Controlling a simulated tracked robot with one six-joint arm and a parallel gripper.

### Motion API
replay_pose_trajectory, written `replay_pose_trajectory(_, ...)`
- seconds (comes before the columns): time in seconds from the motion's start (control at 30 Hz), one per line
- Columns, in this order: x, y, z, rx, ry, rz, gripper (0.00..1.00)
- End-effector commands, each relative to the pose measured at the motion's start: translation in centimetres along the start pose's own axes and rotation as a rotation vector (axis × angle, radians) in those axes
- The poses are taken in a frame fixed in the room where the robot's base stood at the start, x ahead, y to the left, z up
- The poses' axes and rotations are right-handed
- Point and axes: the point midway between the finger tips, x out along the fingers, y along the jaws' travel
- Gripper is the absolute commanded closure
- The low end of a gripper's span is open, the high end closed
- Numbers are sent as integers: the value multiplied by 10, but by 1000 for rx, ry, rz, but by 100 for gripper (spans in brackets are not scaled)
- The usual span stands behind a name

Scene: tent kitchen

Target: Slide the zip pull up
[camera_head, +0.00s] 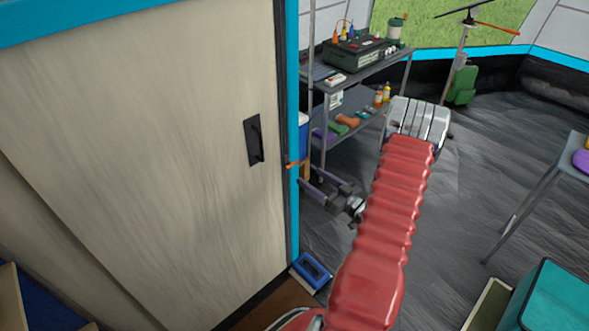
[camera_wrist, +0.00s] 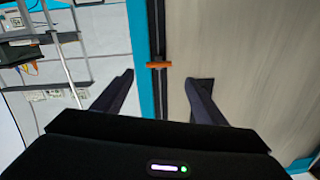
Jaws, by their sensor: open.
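The zip pull is a small orange tab (camera_head: 293,164) on the dark zip strip beside the blue door frame. It also shows in the wrist view (camera_wrist: 158,64), lying across the strip. My gripper (camera_head: 311,178) is open beside the pull in the head view. In the wrist view its dark fingers (camera_wrist: 160,77) are spread on both sides of the strip, with the orange pull between and just beyond the tips. Nothing is seen between the fingers touching them. The exact gap in depth to the pull cannot be told.
The beige door panel (camera_head: 140,150) with a black handle (camera_head: 254,140) fills the left. A metal shelf (camera_head: 355,78) with bottles and boxes stands behind my arm. A blue box (camera_head: 312,271) lies at the frame's foot. A teal box (camera_head: 550,298) is at lower right; grey floor is open between.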

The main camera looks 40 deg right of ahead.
Motion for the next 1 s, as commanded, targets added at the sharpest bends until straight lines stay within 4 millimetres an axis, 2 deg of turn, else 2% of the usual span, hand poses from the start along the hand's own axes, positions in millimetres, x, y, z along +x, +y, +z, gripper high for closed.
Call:
replay_pose_trajectory(0.4, 63, -2, 0, 1, 0, -3, 34)
replay_pose_trajectory(0.53, 78, -1, 1, 0, -2, -2, 34)
replay_pose_trajectory(0.7, 88, 0, 0, 1, -1, 0, 34)
replay_pose_trajectory(1.0, 88, 0, 0, 1, -1, 0, 36)
